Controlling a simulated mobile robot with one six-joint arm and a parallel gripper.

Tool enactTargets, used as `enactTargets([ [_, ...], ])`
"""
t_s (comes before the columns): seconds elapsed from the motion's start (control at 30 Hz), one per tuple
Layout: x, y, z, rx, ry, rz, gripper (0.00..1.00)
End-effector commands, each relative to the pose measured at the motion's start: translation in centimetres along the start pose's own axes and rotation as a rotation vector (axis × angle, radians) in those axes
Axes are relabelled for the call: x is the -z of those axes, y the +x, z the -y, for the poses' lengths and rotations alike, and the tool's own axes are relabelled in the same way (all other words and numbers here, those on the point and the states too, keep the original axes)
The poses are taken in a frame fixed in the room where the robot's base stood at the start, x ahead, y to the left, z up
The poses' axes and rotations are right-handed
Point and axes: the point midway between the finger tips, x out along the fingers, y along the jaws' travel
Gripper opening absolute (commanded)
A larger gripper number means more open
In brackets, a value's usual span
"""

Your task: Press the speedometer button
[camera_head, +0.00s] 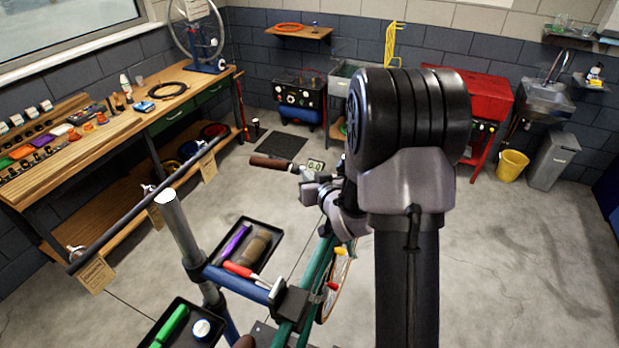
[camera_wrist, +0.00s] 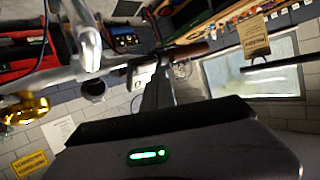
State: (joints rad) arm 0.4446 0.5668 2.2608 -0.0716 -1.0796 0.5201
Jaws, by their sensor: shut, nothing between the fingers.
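The speedometer (camera_head: 315,165) is a small unit with a lit grey display, mounted on the handlebar beside the brown grip (camera_head: 270,162) in the head view. In the wrist view, which is tilted over, a pale unit that looks like the speedometer (camera_wrist: 142,76) sits just beside the tip of my gripper (camera_wrist: 160,78). My gripper is shut and empty, its dark fingers pointing towards the handlebar. I cannot tell whether the fingertips touch the speedometer. The button itself cannot be made out. In the head view my arm hides much of the handlebar's right side.
The teal bike frame (camera_head: 318,262) is clamped in a repair stand (camera_head: 181,228) with tool trays (camera_head: 275,262) beside it. A wooden workbench (camera_head: 60,165) lines the left wall. A red cabinet (camera_head: 480,95) and a sink (camera_head: 545,95) stand behind.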

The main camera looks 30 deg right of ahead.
Motion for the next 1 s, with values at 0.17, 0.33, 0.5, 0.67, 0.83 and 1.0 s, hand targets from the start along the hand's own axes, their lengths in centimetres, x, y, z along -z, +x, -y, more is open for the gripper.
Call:
enactTargets([
  [0.17,0.6,-0.7,0.5,0.001,-0.001,-0.002,0.00],
  [0.33,1.8,-2.4,1.8,0.001,-0.001,-0.002,0.00],
  [0.5,2.9,-3.8,2.8,0.001,-0.001,-0.002,0.00],
  [0.67,3.0,-4.2,3.1,0.000,0.000,0.000,0.00],
  [0.83,3.0,-4.2,3.0,0.000,0.000,0.000,0.00],
  [1.0,2.9,-4.2,3.1,-0.002,0.000,0.002,0.00],
])
